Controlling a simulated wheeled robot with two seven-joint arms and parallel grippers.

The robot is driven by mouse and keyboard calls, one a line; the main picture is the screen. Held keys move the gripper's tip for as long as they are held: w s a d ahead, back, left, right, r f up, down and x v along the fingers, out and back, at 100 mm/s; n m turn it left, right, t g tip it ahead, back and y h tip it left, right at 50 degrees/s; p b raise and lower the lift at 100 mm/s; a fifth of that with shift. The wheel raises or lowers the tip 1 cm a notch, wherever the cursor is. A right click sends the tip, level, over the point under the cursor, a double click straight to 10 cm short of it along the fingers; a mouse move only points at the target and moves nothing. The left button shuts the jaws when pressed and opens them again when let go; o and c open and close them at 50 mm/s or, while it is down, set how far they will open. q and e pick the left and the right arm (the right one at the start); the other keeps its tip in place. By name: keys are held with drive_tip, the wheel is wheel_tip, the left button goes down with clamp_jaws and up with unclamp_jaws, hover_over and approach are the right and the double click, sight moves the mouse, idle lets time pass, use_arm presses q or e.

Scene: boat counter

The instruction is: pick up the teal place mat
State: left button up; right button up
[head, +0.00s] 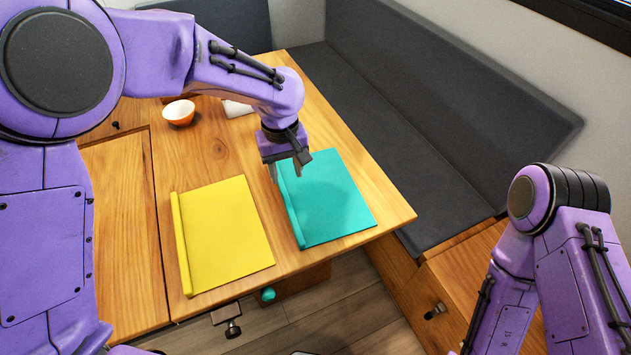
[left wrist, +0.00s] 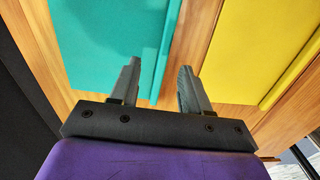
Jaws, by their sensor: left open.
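The teal place mat (head: 338,200) lies flat on the wooden table, with a rolled edge along its left side. My left gripper (head: 287,174) is open and empty over the far end of that rolled edge, pointing down. In the left wrist view the teal mat (left wrist: 110,40) fills the upper left, and its rolled edge points into the gap between the two open fingers (left wrist: 160,90). I cannot tell whether the fingers touch the mat. My right arm shows at the right, but its gripper is out of view.
A yellow place mat (head: 228,235) with a rolled left edge lies left of the teal one, with bare wood between. An orange-and-white bowl (head: 179,113) and a white item (head: 237,108) stand farther back. A dark grey bench (head: 410,130) borders the table's right side.

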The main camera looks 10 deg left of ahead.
sight(286, 198)
use_arm(q)
drive_tip(key=shift+s+d+f, duration=0.1)
drive_tip(key=shift+s+f, duration=0.65)
drive_tip(key=shift+f, duration=0.15)
drive_tip(key=f, duration=0.6)
drive_tip(key=shift+w+a, duration=0.1)
drive_tip(key=shift+a, duration=0.15)
drive_tip(key=shift+r, duration=0.1)
drive_tip(key=shift+c, duration=0.3)
clamp_jaws()
